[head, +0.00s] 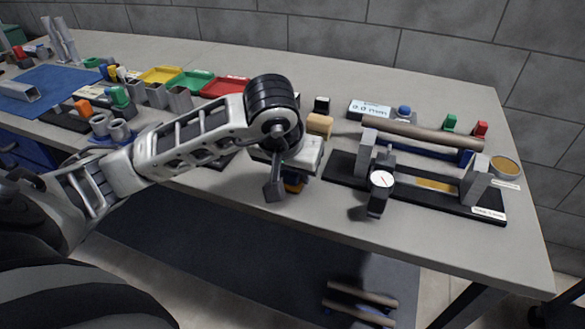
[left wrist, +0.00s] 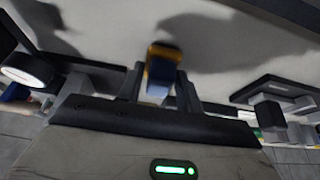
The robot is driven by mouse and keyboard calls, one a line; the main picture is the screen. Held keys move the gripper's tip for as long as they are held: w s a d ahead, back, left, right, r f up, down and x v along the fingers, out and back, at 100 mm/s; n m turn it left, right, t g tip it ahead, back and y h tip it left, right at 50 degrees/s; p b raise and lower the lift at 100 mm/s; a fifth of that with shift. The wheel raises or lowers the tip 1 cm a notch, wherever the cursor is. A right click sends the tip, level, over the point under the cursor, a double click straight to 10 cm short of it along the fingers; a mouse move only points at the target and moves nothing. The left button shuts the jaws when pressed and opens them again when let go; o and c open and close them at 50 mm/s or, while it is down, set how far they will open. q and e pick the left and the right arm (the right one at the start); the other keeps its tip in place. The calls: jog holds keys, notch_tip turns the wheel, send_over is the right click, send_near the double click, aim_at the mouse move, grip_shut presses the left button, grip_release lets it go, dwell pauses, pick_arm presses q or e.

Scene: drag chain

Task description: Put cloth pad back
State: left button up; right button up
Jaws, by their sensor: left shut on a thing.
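My left gripper (head: 285,182) is over the front part of the bench, left of the dial gauge fixture. It is shut on a small blue and yellow-orange pad (head: 293,184), mostly hidden behind the gripper in the head view. In the left wrist view the pad (left wrist: 163,68) sits between the two fingers (left wrist: 160,85), yellow-orange on one side and blue on the other. I take it for the cloth pad; its cloth texture is too blurred to tell. Whether it touches the bench top is unclear. My right gripper is not in view.
A black-based fixture (head: 335,170) with grey uprights and a dial gauge (head: 381,180) stands to the right. A long brown bar (head: 420,134) lies behind it. Yellow (head: 160,75), green (head: 188,82) and red (head: 224,87) trays stand behind my arm. The bench front right is clear.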

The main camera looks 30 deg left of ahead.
pick_arm(q)
jog(key=o, duration=0.5)
jog(key=shift+f, duration=0.2)
jog(key=shift+c, duration=0.2)
jog(key=o, duration=0.4)
jog(key=shift+r, duration=0.1)
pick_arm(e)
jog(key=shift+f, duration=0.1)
pick_arm(q)
jog(key=shift+r, duration=0.15)
jog(key=p+v, duration=0.1)
jog(key=v, duration=1.1)
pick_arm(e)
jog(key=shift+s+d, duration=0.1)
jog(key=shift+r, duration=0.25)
